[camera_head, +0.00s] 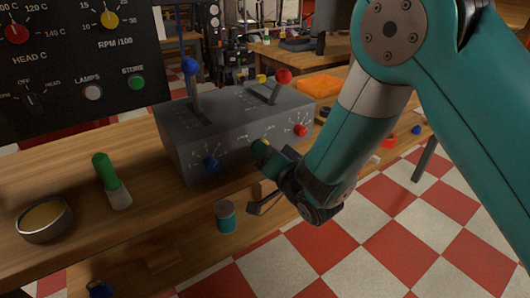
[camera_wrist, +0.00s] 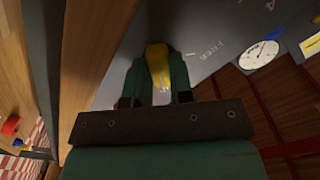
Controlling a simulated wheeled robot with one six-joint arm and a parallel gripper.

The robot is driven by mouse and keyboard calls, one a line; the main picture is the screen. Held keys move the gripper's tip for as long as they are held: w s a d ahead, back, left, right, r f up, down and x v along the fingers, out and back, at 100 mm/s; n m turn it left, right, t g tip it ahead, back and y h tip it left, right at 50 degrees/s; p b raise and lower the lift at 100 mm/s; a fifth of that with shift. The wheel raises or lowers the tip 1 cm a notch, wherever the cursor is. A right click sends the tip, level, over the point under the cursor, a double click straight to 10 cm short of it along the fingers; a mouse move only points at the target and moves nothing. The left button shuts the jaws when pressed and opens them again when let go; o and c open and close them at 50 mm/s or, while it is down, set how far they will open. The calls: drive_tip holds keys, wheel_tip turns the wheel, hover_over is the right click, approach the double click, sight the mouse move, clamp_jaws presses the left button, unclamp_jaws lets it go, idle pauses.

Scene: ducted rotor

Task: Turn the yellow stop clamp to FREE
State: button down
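The yellow stop clamp (camera_wrist: 157,52) shows in the wrist view between my two teal fingers, against the grey face of the control box (camera_wrist: 228,28). My gripper (camera_wrist: 160,72) appears shut on it, one finger against each side. The word FREE (camera_wrist: 206,50) is on the grey face to the right of the clamp, with a short mark between them. In the head view my gripper (camera_head: 262,150) is at the front face of the grey control box (camera_head: 195,150), between a blue knob and a red knob. The clamp is mostly hidden there by my fingers.
The blue knob (camera_head: 210,162) and red knob (camera_head: 300,130) flank my gripper. Blue-topped (camera_head: 190,67) and red-topped (camera_head: 283,76) levers rise from the box.

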drive_tip(key=shift+n, duration=0.4)
drive_tip(key=n, duration=0.3)
drive_tip(key=shift+f+n+b, duration=0.1)
drive_tip(key=shift+n+b, duration=0.25)
drive_tip(key=shift+n, duration=0.05)
drive_tip(key=n, duration=0.4)
drive_tip(key=shift+n, duration=0.3)
drive_tip(key=n, duration=0.4)
drive_tip(key=shift+d+b, duration=0.1)
drive_tip(key=shift+b, duration=0.3)
drive_tip(key=n, duration=0.4)
drive_tip(key=shift+n, duration=0.3)
drive_tip(key=c, duration=1)
unclamp_jaws()
